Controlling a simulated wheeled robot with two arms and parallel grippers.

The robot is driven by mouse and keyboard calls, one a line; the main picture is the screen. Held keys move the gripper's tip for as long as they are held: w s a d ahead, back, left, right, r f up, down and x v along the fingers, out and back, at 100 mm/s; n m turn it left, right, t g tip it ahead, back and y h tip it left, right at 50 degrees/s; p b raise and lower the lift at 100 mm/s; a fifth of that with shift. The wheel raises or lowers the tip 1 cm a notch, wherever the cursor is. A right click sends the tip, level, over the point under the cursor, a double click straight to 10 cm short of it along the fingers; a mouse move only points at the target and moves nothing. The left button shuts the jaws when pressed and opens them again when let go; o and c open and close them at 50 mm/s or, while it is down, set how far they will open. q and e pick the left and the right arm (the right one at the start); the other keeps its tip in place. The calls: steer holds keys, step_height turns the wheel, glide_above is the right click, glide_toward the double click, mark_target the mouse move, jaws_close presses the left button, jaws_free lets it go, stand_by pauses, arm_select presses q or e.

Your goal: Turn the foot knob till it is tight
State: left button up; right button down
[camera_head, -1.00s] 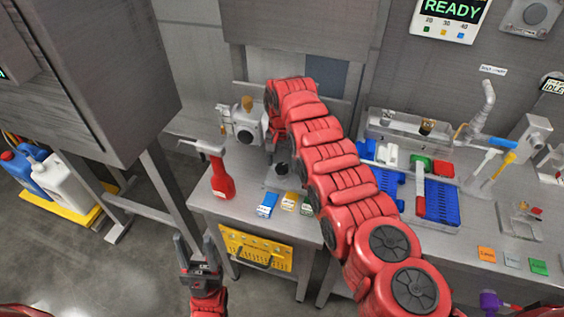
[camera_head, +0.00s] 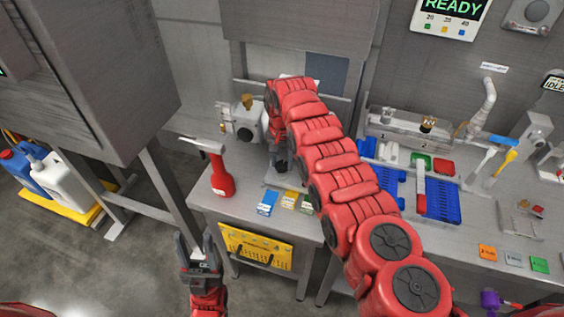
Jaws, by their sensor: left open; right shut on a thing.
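A white and metal machine (camera_head: 244,122) with a brown-topped hopper stands at the back of the left bench. My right arm reaches in from the lower right, with its wrist beside the machine. My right gripper (camera_head: 281,160) points down at the grey base plate (camera_head: 276,181) in front of the machine. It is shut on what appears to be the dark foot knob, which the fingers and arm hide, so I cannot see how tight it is. My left gripper (camera_head: 198,250) is open and empty, in front of the bench.
A yellow panel (camera_head: 256,247) hangs below. Blue racks (camera_head: 442,199) stand on the right counter.

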steer(key=shift+f+n+b, duration=0.25)
steer(key=shift+n+b, duration=0.05)
steer(key=shift+n, duration=0.1)
steer(key=shift+r+n, duration=0.25)
steer(key=shift+n, duration=0.15)
steer(key=shift+c, duration=1.6)
jaws_free()
